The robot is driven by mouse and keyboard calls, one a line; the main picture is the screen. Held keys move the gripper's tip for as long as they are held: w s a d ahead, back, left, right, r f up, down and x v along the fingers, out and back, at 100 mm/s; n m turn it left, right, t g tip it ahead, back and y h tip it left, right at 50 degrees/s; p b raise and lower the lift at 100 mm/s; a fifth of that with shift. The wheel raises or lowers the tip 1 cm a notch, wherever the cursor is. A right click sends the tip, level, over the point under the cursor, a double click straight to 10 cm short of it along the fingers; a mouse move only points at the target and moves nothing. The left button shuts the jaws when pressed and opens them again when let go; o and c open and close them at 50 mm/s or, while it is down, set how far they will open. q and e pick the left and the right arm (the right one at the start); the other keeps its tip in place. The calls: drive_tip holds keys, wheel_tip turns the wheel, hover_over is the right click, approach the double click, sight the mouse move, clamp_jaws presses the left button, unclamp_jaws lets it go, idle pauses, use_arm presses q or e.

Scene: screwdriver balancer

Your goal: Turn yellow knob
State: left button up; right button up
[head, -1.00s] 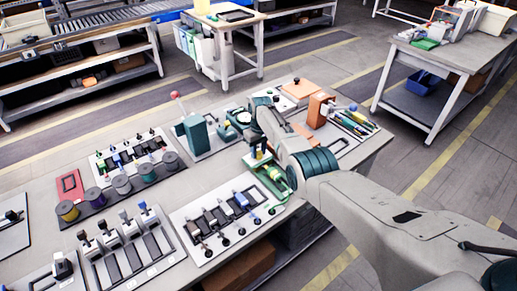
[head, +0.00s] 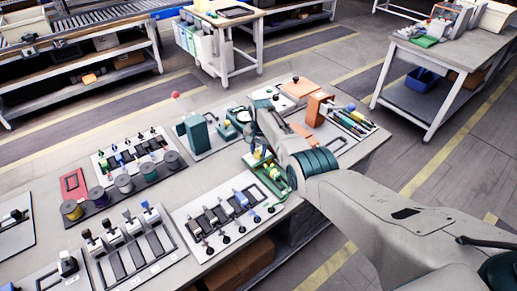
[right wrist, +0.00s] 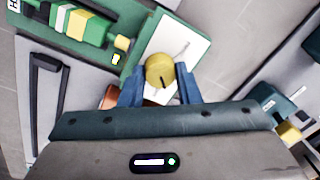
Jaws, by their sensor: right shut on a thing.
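The yellow knob (right wrist: 159,70) is round with a dark pointer mark. It sits on a white plate (right wrist: 188,42) at the end of the green fixture (right wrist: 140,18), which also shows in the head view (head: 268,180). My right gripper (right wrist: 160,80) has its two blue fingers on either side of the knob and is shut on it. In the head view the right wrist hangs over the fixture and partly hides the knob. My left gripper is not in view.
A switch panel (head: 188,228) lies next to the green fixture, with spools (head: 122,183) farther left. A teal press (head: 197,130) and an orange block (head: 316,110) stand behind my right wrist. A pen tray (head: 352,122) lies at the right.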

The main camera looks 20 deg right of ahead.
sight(260, 152)
drive_tip(key=shift+m, duration=1.4)
drive_tip(key=o, duration=1)
drive_tip(key=shift+r, duration=0.1)
drive_tip(key=r, duration=1)
drive_tip(key=shift+s+d+r, duration=0.15)
drive_tip(key=shift+s+r, duration=0.1)
drive_tip(key=shift+r, duration=0.05)
